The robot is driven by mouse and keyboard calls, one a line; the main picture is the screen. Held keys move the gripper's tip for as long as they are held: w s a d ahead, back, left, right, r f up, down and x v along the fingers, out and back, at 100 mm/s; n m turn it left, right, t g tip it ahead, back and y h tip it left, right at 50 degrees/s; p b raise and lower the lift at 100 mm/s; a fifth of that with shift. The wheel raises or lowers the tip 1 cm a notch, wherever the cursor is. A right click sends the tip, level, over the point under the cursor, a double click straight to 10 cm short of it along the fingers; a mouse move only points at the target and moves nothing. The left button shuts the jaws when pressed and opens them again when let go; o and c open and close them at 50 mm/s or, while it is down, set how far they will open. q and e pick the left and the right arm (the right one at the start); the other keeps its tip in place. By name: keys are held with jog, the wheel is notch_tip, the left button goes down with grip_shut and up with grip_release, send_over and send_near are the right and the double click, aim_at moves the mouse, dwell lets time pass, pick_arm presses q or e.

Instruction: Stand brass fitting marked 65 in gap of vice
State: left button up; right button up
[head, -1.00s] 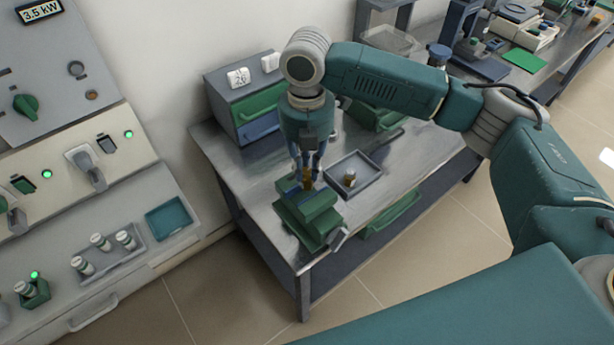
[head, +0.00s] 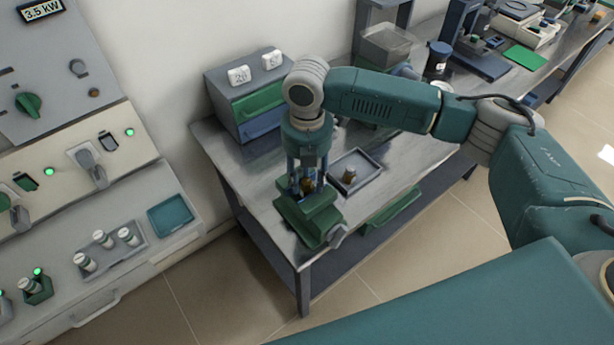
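The green vice (head: 322,222) stands near the front edge of the steel bench. A small brass fitting (head: 309,186) is upright in the vice's gap, partly hidden by my fingers. My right gripper (head: 308,188) points down over the vice. Its fingers are spread to either side of the fitting and look clear of it. A second brass fitting (head: 349,174) stands in the grey tray (head: 372,161) beside the vice. I cannot read a number on either fitting. My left gripper is not in view.
A drawer cabinet (head: 243,108) with white number tags on top stands at the bench's back left. A control panel with a rack of capped vials (head: 105,240) and a teal tray (head: 171,215) is at the left. Bare bench top lies right of the tray.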

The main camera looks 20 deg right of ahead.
notch_tip(320, 180, up, 12)
jog(key=b, duration=0.2)
jog(key=shift+r+b, duration=0.2)
jog(key=shift+b, duration=0.1)
jog(key=shift+f, duration=0.1)
dwell(0.4)
